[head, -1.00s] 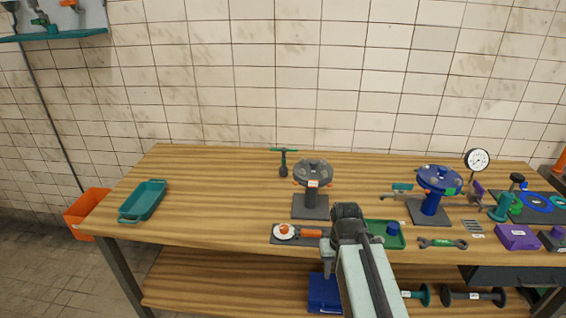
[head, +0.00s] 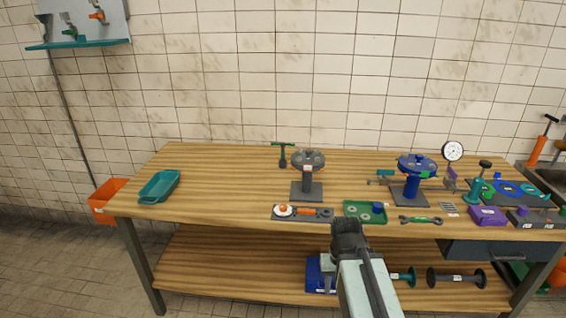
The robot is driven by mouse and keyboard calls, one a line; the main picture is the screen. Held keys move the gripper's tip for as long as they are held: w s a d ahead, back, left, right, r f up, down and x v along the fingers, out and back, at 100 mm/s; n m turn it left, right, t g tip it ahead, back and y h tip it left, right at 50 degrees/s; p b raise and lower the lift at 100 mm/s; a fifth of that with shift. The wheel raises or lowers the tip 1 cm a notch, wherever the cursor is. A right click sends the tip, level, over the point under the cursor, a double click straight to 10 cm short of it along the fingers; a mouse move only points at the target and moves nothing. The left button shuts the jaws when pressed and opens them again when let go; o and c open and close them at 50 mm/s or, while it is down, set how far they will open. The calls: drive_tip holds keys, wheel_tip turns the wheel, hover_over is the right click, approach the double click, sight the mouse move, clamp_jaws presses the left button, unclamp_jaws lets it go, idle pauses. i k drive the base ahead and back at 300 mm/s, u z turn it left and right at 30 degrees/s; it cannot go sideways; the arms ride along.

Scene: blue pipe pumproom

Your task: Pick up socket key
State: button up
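The grey pedestal (head: 307,183) stands close right of the tool. A green tray (head: 351,214), a dark plate with orange-handled tool (head: 303,213), a wrench (head: 421,220) and a blue pedestal (head: 411,187) are nearby. A teal tray (head: 160,186) is left; bench space between is clear.

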sight(282, 162)
drive_tip(key=u, duration=0.3)
drive_tip(key=i, duration=0.9)
drive_tip(key=u, duration=0.95)
drive_tip(key=i, duration=1)
drive_tip(key=u, duration=0.25)
drive_tip(key=k, duration=0.7)
drive_tip(key=u, duration=0.25)
drive_tip(key=i, duration=0.7)
drive_tip(key=z, duration=0.1)
